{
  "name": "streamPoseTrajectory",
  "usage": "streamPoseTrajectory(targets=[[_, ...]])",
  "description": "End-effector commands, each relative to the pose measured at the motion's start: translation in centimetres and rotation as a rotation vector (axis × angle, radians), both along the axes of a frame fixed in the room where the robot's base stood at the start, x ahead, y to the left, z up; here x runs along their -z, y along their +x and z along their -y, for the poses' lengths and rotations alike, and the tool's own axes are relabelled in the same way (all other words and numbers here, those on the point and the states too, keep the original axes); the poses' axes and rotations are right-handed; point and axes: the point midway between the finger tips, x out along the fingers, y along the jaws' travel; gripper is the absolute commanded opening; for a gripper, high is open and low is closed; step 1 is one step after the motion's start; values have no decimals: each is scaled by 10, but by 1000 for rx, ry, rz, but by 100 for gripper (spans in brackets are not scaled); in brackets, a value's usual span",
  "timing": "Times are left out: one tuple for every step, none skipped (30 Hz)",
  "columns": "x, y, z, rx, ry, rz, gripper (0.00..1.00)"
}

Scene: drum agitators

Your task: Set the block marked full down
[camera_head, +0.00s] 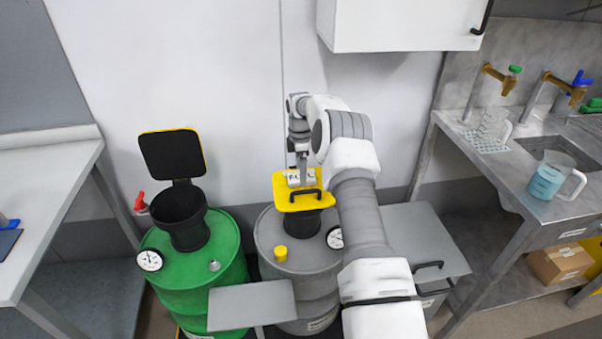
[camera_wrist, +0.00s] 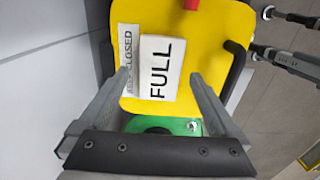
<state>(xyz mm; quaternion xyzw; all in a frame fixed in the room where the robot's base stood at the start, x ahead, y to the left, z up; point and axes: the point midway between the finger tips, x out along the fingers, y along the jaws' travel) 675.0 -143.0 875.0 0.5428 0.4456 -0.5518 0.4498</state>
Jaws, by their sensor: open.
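The white block marked FULL (camera_wrist: 160,68) lies flat on the yellow lid (camera_wrist: 215,45) in the wrist view, beside a KEEP CLOSED label (camera_wrist: 128,50). In the head view the block (camera_head: 294,179) is on the closed yellow lid (camera_head: 283,200) of the grey drum's funnel. My gripper (camera_wrist: 160,76) is open, with one finger on each side of the block and a gap showing at both sides. In the head view my gripper (camera_head: 302,178) is right over the block and partly hides it. Whether the fingertips touch the lid I cannot tell.
The grey drum (camera_head: 320,270) carries a gauge and a yellow cap. The green drum (camera_head: 215,260) at left has an open black funnel (camera_head: 182,215) with its lid raised. A black lid handle (camera_head: 306,194) is close to the block. A wall cabinet (camera_head: 400,25) hangs above.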

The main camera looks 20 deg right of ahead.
Motion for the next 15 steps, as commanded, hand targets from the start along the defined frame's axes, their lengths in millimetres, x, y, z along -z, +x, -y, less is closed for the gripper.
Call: streamPoseTrajectory(targets=[[-11,1,0,0,-1,5,98],[-18,1,0,0,-1,6,98],[-27,1,0,0,-1,5,98],[-34,1,0,0,-1,6,98],[-41,2,0,0,-1,6,98],[-50,1,0,0,-1,5,98],[-56,1,-1,0,-1,6,98],[-63,1,-1,0,-1,5,98],[-71,1,-1,0,-1,5,98],[-76,1,-1,0,-1,5,98],[-81,1,-1,0,-1,4,98],[-88,1,-1,0,-1,4,98],[-92,1,-1,0,-1,4,98],[-95,1,-1,0,-1,3,98],[-99,1,-1,0,-1,3,98]])
